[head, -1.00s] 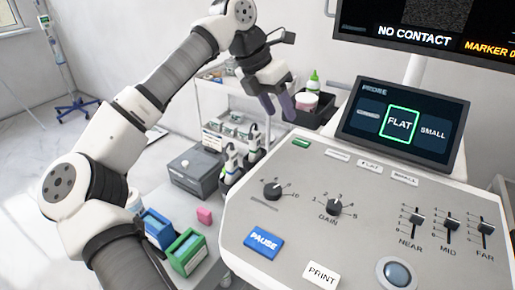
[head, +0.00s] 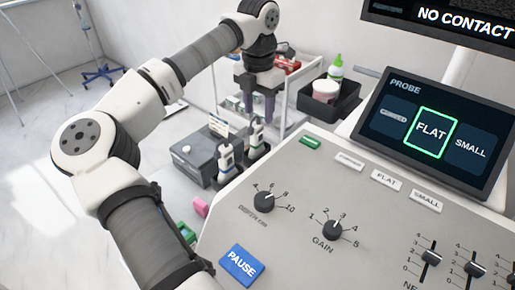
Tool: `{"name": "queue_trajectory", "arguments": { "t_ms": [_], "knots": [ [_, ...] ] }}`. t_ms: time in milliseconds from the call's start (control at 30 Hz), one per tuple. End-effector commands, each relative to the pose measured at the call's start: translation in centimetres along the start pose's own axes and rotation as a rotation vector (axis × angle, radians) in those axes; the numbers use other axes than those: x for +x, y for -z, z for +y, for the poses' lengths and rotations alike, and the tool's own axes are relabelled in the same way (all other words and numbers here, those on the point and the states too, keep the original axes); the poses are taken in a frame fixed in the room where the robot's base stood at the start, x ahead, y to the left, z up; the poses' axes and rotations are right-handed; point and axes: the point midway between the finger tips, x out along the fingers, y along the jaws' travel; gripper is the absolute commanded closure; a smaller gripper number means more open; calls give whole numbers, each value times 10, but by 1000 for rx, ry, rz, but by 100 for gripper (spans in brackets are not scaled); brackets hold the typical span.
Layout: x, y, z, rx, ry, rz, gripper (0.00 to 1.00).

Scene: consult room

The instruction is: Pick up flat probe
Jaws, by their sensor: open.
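Two white probes with dark lower parts stand upright at the left side of the console: a left probe (head: 226,160) and a right probe (head: 257,137). I cannot tell which one is the flat probe. The screen (head: 430,133) has FLAT framed in green. My gripper (head: 259,110) is open, with its purple fingers pointing down. In the picture its fingertips are just above the right probe's top, with no grip on it. I cannot tell the gap in depth. The lower ends of the probes are partly hidden.
The console (head: 310,215) with knobs and sliders fills the lower right. A grey box (head: 203,150) lies left of the probes. Behind are a white shelf cart (head: 289,105) and a black bin (head: 335,100) with a green-capped bottle (head: 335,70).

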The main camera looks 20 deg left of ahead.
Motion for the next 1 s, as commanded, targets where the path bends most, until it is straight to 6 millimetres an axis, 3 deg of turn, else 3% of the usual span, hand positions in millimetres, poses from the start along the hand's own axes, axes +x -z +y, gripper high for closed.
{"name": "queue_trajectory", "arguments": {
  "t_ms": [267,600,867,1000],
  "knots": [
    [24,1,-1,1,1,0,52],
    [67,8,-2,2,1,-1,52],
    [72,8,-2,2,0,-2,52],
    [71,8,-2,2,0,-2,68]
  ]
}}
